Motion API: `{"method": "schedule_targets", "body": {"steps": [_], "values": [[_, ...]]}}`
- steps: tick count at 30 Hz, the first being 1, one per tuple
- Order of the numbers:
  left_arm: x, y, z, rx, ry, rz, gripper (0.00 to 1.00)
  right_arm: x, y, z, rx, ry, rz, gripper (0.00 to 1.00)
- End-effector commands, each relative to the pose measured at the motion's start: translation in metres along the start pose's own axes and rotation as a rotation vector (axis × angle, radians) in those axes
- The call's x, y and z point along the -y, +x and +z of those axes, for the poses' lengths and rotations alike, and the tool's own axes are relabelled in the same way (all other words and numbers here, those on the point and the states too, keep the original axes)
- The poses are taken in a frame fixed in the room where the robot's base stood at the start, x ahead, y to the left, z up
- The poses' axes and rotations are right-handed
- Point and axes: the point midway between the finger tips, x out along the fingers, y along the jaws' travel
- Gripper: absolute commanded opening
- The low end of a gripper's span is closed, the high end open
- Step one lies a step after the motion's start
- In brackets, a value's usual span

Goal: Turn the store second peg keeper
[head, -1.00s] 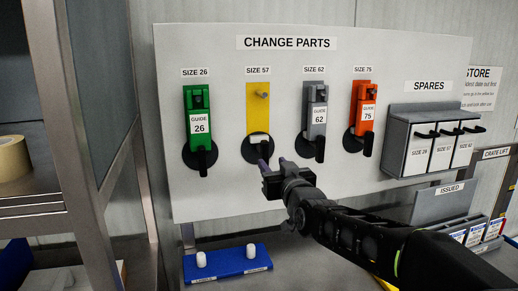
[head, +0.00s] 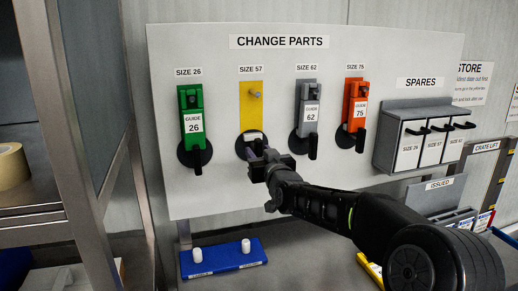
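The second peg keeper is a black disc (head: 241,146) below the yellow SIZE 57 strip (head: 246,112) on the change parts board. Its lower part and its handle are mostly hidden behind my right gripper. The grey peg (head: 256,94) above it is bare. My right gripper (head: 259,157) is right in front of the keeper, with its fingers towards the board. I cannot tell whether the fingers are open or shut, or whether they touch the handle. My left gripper is not in view.
Green guide 26 (head: 192,112), grey guide 62 (head: 308,105) and orange guide 75 (head: 356,103) hang on the other pegs, each with a black keeper pointing down. The spares box (head: 415,140) is at right. A blue tray (head: 222,262) lies below. A metal shelf post (head: 75,130) stands at left.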

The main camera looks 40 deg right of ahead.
Motion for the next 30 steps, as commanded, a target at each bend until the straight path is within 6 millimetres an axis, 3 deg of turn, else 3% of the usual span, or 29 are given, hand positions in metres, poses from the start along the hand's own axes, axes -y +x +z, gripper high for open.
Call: {"method": "schedule_targets", "body": {"steps": [9,24,30], "values": [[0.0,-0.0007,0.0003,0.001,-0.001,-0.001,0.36,0.0001,0.0037,0.0003,-0.001,0.0,0.0,0.4],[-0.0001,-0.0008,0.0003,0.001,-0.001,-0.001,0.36,0.0002,0.0035,0.0002,-0.001,0.0,0.0,0.0],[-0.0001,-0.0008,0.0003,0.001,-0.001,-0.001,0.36,0.0002,0.0035,0.0002,-0.001,0.0,0.0,0.0]]}}
